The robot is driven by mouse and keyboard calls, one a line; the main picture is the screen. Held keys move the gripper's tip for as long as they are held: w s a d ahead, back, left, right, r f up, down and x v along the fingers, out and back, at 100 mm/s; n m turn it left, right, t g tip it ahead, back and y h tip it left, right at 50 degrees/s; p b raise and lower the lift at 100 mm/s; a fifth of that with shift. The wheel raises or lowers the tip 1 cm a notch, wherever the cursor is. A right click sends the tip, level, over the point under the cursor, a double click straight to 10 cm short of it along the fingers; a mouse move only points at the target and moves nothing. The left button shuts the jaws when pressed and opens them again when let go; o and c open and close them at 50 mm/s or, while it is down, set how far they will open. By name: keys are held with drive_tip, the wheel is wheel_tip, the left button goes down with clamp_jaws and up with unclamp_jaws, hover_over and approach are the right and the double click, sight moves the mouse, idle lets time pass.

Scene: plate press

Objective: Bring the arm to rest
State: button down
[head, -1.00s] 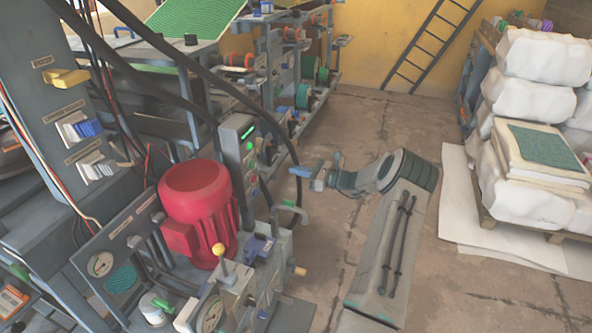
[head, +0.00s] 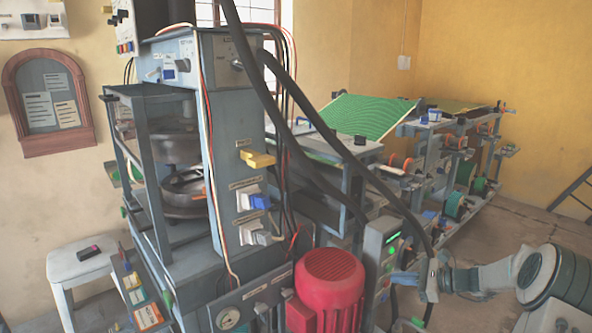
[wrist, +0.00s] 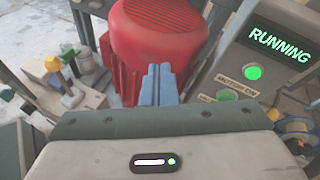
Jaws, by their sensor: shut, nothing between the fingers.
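My gripper (head: 404,279) is at the lower right of the head view, close beside the grey control box (head: 380,250) with green lights. Its blue-grey fingers (wrist: 158,84) are together and empty in the wrist view. They point toward the red motor (wrist: 160,38), whose ribbed housing fills the upper middle there. The motor (head: 330,288) also shows at the bottom of the head view. The wrist view shows a panel with a lit "RUNNING" display (wrist: 280,46) and a green lit "MOTOR ON" button (wrist: 253,72). Contact between fingers and machine is not visible.
The plate press (head: 240,140) stands left of the arm, with black hoses (head: 290,140) hanging in front of it. A white stool (head: 80,262) is at the far left. A rack with rollers (head: 450,160) stands behind. Bare floor (head: 530,215) lies at the right.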

drive_tip(key=s+a+r+n+g+h+p, duration=0.55)
drive_tip(key=s+a+r+n, duration=0.45)
drive_tip(key=s+a+r, duration=0.35)
drive_tip(key=s+a+r+n+h+p, duration=0.1)
drive_tip(key=s+r+n+h+p, duration=0.2)
drive_tip(key=s, duration=0.7)
drive_tip(key=s+r+n+h+p, duration=0.3)
drive_tip(key=s+r+n+p, duration=0.2)
drive_tip(key=s, duration=0.5)
drive_tip(key=shift+s+a+r+n+t, duration=0.35)
drive_tip(key=shift+r+n+t, duration=0.1)
drive_tip(key=shift+r+n, duration=1)
